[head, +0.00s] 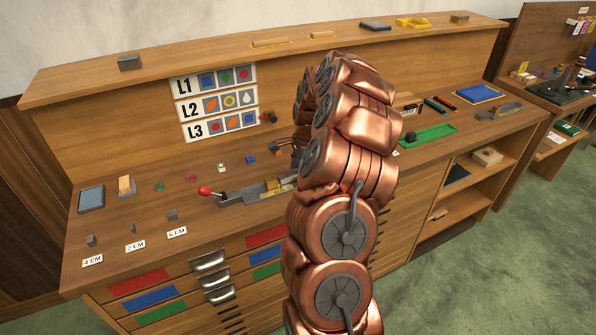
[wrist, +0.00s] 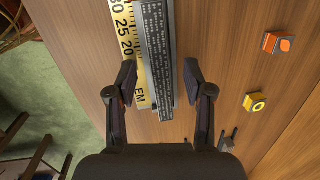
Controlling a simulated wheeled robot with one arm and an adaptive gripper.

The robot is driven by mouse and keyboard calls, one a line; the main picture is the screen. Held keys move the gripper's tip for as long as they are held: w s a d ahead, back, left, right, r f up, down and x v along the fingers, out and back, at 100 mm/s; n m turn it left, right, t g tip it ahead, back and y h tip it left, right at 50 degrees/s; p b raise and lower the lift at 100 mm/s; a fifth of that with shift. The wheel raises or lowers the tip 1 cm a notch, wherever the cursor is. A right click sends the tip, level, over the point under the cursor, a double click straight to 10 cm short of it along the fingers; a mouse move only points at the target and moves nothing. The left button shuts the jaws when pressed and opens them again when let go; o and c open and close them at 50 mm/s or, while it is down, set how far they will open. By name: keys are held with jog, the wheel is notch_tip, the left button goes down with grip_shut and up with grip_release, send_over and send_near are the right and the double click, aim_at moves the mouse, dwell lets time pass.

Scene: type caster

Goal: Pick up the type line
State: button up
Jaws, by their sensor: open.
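In the wrist view, the type line is a long dark grey bar (wrist: 155,45) covered in rows of small lettering. It lies along a yellow ruler strip (wrist: 122,30) marked 30, 25, 20 and EM. My gripper (wrist: 160,75) is open. Its two dark fingers stand apart, one over the ruler side to the left and one to the right of the bar, with the bar's near part between them. I cannot tell how high the fingers are above the bar. In the head view my copper arm covers the middle of the bench, and I cannot make out the type line there.
An orange block (wrist: 278,43) and a yellow block (wrist: 255,103) sit right of the bar. In the head view, a metal device with a red-knobbed lever (head: 205,191) lies left of my arm. A green tray (head: 428,135) lies to the right.

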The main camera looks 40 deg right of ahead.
grip_shut()
dwell(0.4)
